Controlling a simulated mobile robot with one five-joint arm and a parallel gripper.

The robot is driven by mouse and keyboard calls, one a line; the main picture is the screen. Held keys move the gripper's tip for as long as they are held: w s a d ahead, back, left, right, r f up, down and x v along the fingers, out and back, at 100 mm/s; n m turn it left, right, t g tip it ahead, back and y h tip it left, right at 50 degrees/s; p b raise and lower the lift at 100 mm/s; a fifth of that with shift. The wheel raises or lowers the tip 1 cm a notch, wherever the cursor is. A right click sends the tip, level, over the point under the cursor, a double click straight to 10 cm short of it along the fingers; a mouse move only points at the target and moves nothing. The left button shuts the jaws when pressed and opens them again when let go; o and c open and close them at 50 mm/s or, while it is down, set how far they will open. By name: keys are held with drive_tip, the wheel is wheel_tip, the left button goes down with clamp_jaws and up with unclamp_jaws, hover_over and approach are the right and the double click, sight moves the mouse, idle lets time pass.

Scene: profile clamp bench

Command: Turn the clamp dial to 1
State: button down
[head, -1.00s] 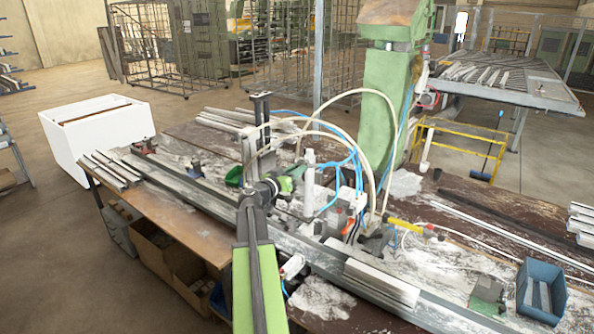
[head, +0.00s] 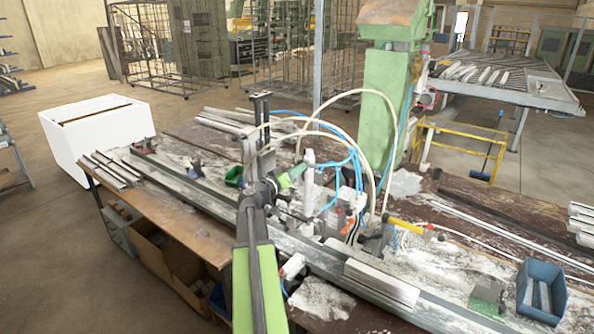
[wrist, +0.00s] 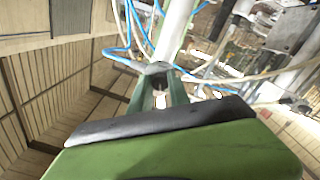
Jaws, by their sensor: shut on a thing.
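My gripper (head: 296,173) is at the clamp unit in the middle of the bench, beside its upright white cylinder (head: 309,184). In the wrist view my gripper (wrist: 160,88) has its two green fingers closed in on a small grey knob-like part (wrist: 157,68), which I take to be the clamp dial. The white cylinder (wrist: 176,28) rises just beyond this part. The dial's markings cannot be read, so its setting cannot be told. In the head view the dial is too small and too covered by my gripper to make out.
Blue and cream hoses loop close around the clamp. A green machine column (head: 384,120) stands behind. A long metal profile rail (head: 330,262) crosses the bench, with pale bars (head: 381,284) on it. A blue bin (head: 541,291) sits at the right.

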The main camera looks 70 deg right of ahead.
drive_tip(key=shift+a+n, duration=0.1)
drive_tip(key=shift+n, duration=3.7)
drive_tip(key=shift+s, duration=0.1)
drive_tip(key=c, duration=1.2)
unclamp_jaws()
drive_tip(key=shift+c, duration=0.2)
drive_tip(key=v, duration=1.7)
drive_tip(key=shift+a, duration=0.2)
